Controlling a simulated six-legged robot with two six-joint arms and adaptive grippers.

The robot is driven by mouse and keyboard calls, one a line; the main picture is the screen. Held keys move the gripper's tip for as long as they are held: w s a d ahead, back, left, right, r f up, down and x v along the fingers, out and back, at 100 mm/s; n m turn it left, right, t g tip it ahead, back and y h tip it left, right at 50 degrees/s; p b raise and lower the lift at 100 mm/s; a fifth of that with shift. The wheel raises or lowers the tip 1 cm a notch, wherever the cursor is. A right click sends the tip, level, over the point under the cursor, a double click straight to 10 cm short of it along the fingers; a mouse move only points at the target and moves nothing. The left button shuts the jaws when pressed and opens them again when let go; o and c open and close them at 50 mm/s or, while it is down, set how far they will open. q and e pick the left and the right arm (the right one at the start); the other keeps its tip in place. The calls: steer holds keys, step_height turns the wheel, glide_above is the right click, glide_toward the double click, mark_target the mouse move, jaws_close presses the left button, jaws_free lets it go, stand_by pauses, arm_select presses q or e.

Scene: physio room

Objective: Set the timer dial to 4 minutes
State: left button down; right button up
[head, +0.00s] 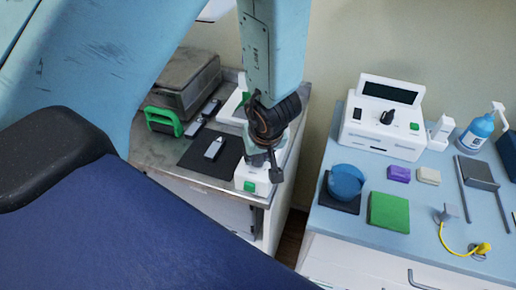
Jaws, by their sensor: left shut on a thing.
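A small white box (248,174) with a green front button stands at the right front corner of the grey cart. My left gripper (274,172) comes down from above onto the top of this box. Its jaws are shut on what seems to be the timer dial there, but the gripper hides the dial and any scale marks, so I cannot read the setting. A larger white unit (400,140) with a dark display, a black knob (387,117) and a green button stands on the blue counter to the right, apart from the gripper. My right gripper is not in view.
A dark blue padded couch (140,235) fills the lower left.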

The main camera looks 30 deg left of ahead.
mark_target(258, 157)
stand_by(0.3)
arm_select(q)
steer(key=c, duration=1)
jaws_free()
steer(key=shift+c, duration=0.2)
steer(key=shift+r, duration=0.1)
step_height(258, 157, up, 10)
